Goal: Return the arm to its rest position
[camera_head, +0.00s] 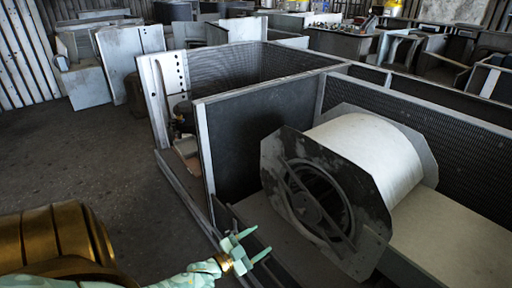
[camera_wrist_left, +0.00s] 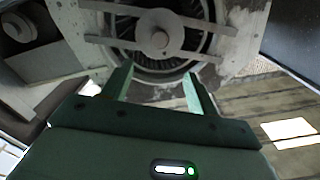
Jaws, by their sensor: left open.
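My left gripper (camera_head: 252,254) is a pale green two-finger gripper low in the middle of the head view. Its fingers are apart with nothing between them. It is beside the near edge of the metal cabinet, to the lower left of the blower housing (camera_head: 400,155). The housing has a pale drum and a worn grey end plate with a round fan opening. In the left wrist view the two fingers (camera_wrist_left: 158,85) point toward the fan opening (camera_wrist_left: 165,75), which has a round hub and cross bars. My right gripper is not in view.
The open cabinet (camera_head: 255,135) has dark mesh walls and raised metal edges around the housing. Grey panels (camera_head: 130,55) stand at the upper left, and more metal units fill the back. The dark floor (camera_head: 75,150) at left is clear.

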